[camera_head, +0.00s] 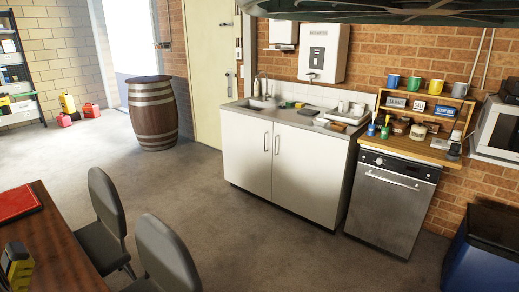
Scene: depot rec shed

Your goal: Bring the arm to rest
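Neither my arm nor my gripper shows clearly in the head camera view, so its pose and whether it is open or shut are hidden. The view looks down across a shed room. A white sink cabinet (247,155) with a steel counter stands against the brick wall. No object is seen held by me.
A stainless dishwasher (388,206) stands right of the cabinet, with mugs on a wooden shelf above. A blue bin (484,258) is at the lower right. A wooden barrel (153,112) stands by the door. Chairs (166,250) and a table (62,243) fill the lower left. The middle floor is clear.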

